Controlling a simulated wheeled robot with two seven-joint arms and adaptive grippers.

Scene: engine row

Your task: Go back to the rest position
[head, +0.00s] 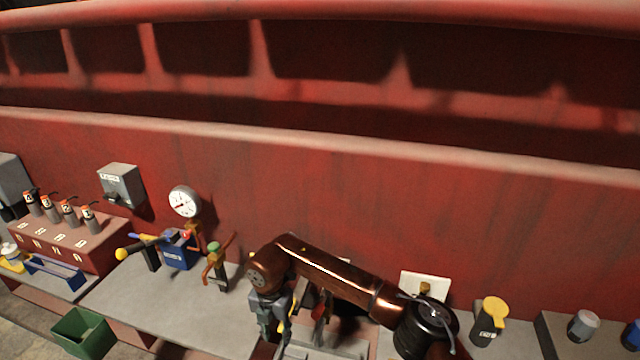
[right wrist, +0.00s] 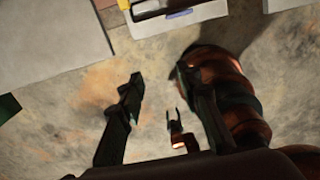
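My right arm (head: 335,270) comes in from the lower right in the head view, bends over the bench and points down. Its gripper (head: 283,325) is partly hidden there by its own wrist. My left gripper is not in the head view.
The grey bench (head: 150,295) holds a blue device (head: 177,252) and a green-knobbed valve (head: 215,262). A gauge (head: 184,201) and grey switch box (head: 121,185) are at the red wall. A green bin (head: 85,332) and yellow-lidded container (head: 488,325) stand at the front and right.

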